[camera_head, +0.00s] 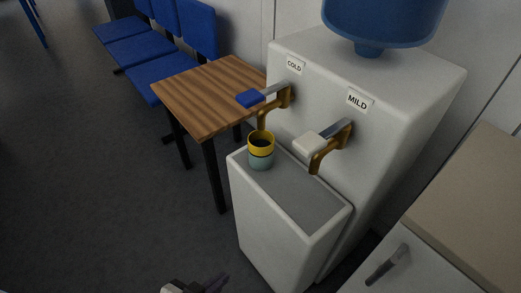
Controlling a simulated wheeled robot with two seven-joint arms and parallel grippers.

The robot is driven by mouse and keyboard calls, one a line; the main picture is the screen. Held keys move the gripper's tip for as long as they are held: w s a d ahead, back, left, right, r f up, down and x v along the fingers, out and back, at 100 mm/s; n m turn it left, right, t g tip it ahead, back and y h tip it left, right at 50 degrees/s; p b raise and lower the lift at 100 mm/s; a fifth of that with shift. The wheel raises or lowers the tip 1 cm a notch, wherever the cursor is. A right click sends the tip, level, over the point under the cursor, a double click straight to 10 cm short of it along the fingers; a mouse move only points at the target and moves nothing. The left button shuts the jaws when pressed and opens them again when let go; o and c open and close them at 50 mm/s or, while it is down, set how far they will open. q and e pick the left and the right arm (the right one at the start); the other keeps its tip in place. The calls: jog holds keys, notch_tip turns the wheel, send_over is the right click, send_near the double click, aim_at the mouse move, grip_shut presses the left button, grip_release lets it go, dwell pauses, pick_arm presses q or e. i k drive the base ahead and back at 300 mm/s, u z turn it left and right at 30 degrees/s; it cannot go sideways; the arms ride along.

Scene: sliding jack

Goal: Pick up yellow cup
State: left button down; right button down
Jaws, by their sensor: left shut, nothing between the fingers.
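The yellow cup (261,145) has a yellow upper part and a grey-blue lower part. It stands upright on the drip ledge of the water dispenser, near the ledge's left end and below the cold tap. My left gripper (217,284) shows only in part at the bottom edge of the head view. It is shut and empty, well below and in front of the cup, apart from it. My right gripper is not in view.
The water dispenser (390,75) has a blue-handled cold tap (250,97) and a white-handled mild tap (310,144) above its ledge (298,195). A wooden table (208,92) stands behind left, with blue chairs (142,50) beyond. A cabinet (470,220) stands at right. The floor at left is clear.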

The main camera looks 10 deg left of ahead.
aim_at(260, 144)
jog(key=k, duration=0.5)
jog(key=u, duration=1.6)
jog(key=i, duration=2)
jog(key=z, duration=2.9)
